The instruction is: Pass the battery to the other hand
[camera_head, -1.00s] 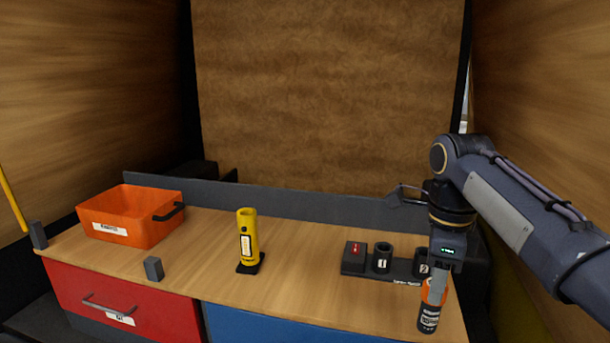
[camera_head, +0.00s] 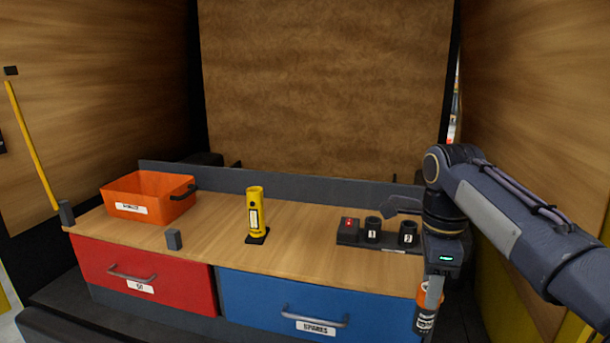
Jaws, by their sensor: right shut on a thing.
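The battery (camera_head: 426,308) is an orange and black cylinder with a white label. It hangs upright below my right gripper (camera_head: 433,285), in front of the bench's right front edge in the head view. My right gripper points down and is shut on the battery's upper part. My left gripper is out of view.
The bench (camera_head: 300,258) holds an orange bin (camera_head: 150,204), a small grey block (camera_head: 173,239), a yellow flashlight (camera_head: 255,212) on a black base and a dark holder with two numbered cups (camera_head: 372,230). Red (camera_head: 180,283) and blue (camera_head: 250,300) drawers are below.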

